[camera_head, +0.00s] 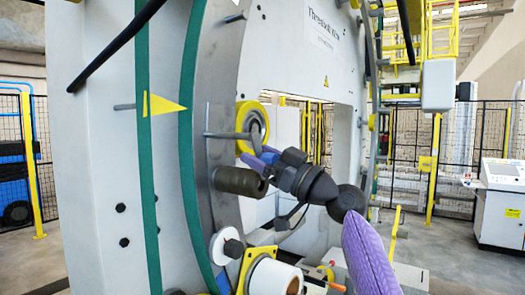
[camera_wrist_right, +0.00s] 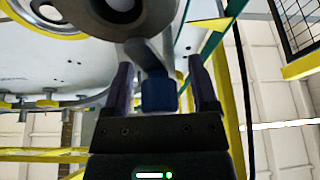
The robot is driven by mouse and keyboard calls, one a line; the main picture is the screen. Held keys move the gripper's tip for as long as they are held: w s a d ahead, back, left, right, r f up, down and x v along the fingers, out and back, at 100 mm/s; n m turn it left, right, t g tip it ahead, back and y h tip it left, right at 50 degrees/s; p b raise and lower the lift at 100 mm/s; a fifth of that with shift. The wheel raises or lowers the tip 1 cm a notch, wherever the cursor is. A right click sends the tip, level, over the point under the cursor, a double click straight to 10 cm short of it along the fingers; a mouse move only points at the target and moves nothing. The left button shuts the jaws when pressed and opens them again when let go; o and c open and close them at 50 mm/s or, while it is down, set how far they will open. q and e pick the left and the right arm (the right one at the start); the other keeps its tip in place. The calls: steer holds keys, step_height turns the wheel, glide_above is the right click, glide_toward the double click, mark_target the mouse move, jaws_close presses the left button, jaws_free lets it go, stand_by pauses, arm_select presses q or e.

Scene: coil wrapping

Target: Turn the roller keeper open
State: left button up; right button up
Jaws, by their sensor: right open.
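The roller keeper shows as a grey lever (camera_head: 250,138) by a yellow-rimmed roller (camera_head: 262,117) on the ring's face. In the right wrist view, a grey bar ends in a blue grip (camera_wrist_right: 159,95). My right gripper (camera_head: 257,161) reaches in from the lower right. In the right wrist view, my right gripper (camera_wrist_right: 162,80) is open, with a purple finger on each side of the blue grip and gaps beside it. In the head view the gripper partly hides the grip. My left gripper is not in view.
A dark cylinder (camera_head: 240,181) sticks out just below the gripper. A white roll (camera_head: 275,277) on a yellow bracket is lower down. The large ring with a green edge (camera_head: 188,150) stands at left. A control console (camera_head: 500,205) and fence are far right.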

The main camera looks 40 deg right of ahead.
jaws_close()
stand_by(1.3)
